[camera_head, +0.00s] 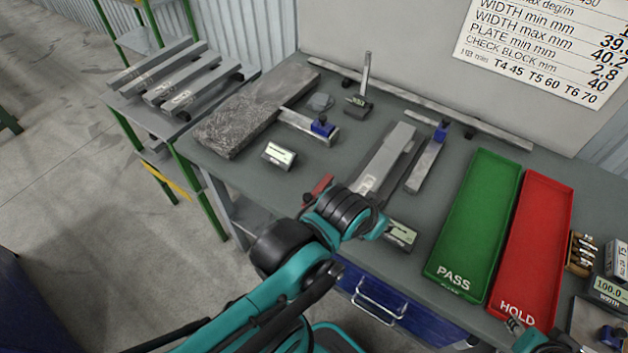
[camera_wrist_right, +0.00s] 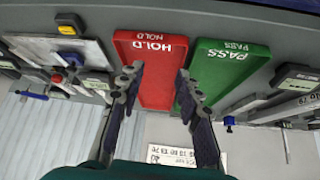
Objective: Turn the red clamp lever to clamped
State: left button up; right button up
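A small red lever-like piece (camera_head: 319,187) shows near the table's front edge in the head view, partly hidden by my left wrist. My left gripper (camera_head: 374,226) is beside it, above the front edge; its fingers are hidden behind the wrist, so I cannot tell whether it touches anything. A small red part (camera_wrist_right: 74,59) also shows in the right wrist view, on a fixture at the left; I cannot tell whether it is a lever. My right gripper (camera_wrist_right: 155,80) is open and empty in front of the trays; in the head view it shows at the bottom right (camera_head: 516,324).
A green PASS tray (camera_head: 475,215) and a red HOLD tray (camera_head: 535,235) lie side by side at the right. A grey bar (camera_head: 387,160) and a blue-knobbed stop (camera_head: 322,127) are behind my left wrist. A display (camera_head: 278,156) stands left, another (camera_head: 400,234) right of it.

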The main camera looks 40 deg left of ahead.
aim_at(307, 198)
jog(key=u, duration=1.5)
jog(key=k+j, duration=0.1)
jog(key=k, duration=0.85)
